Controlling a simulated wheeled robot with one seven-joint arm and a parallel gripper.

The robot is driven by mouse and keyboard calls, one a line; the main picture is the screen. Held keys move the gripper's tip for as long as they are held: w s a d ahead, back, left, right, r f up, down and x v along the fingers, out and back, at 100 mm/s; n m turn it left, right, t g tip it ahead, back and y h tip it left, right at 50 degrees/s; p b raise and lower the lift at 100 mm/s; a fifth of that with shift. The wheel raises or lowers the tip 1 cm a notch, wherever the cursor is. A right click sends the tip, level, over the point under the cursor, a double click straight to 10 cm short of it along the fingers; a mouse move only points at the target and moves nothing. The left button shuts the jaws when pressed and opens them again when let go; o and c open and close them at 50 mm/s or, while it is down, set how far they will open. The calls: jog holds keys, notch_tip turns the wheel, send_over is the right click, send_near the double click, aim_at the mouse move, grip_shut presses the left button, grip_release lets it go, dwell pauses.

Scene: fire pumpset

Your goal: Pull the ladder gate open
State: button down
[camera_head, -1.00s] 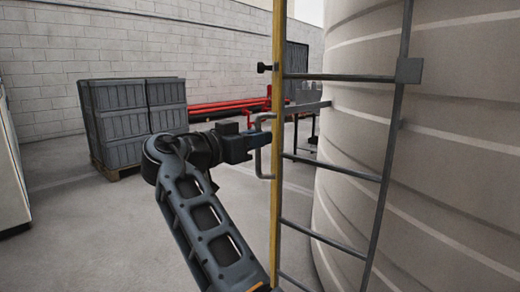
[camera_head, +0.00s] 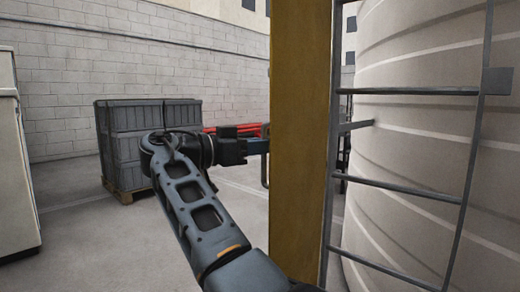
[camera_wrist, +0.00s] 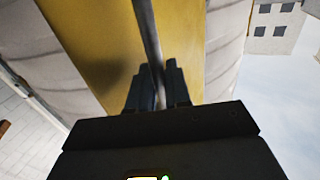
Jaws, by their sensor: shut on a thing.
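The ladder gate (camera_head: 300,120) is a yellow panel standing upright in the middle of the head view, its broad face partly turned toward me. It also fills the upper middle of the wrist view (camera_wrist: 95,40). A grey bar handle (camera_wrist: 146,28) runs along its face. My gripper (camera_wrist: 158,75) is shut on this handle, with one dark finger on each side of it. In the head view my gripper (camera_head: 260,146) is at the panel's left edge, and the panel hides most of the handle. The ladder (camera_head: 405,91) stands to the right of the gate.
A large ribbed beige tank (camera_head: 420,150) stands behind the ladder. Stacked grey crates (camera_head: 122,130) on a pallet and red pipes (camera_head: 230,130) are at the back left. A pale cabinet (camera_head: 15,160) is at the far left.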

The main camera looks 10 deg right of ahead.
jog(key=shift+w+d+r, duration=0.1)
jog(key=shift+w+d, duration=0.05)
jog(key=shift+d, duration=0.3)
jog(key=c, duration=1.3)
grip_release()
jog(key=shift+d, duration=0.15)
jog(key=shift+o, duration=0.3)
jog(key=shift+a, duration=0.2)
jog(key=shift+a, duration=0.1)
jog(key=v, duration=0.7)
jog(key=shift+a+p, duration=0.3)
jog(key=shift+p, duration=0.05)
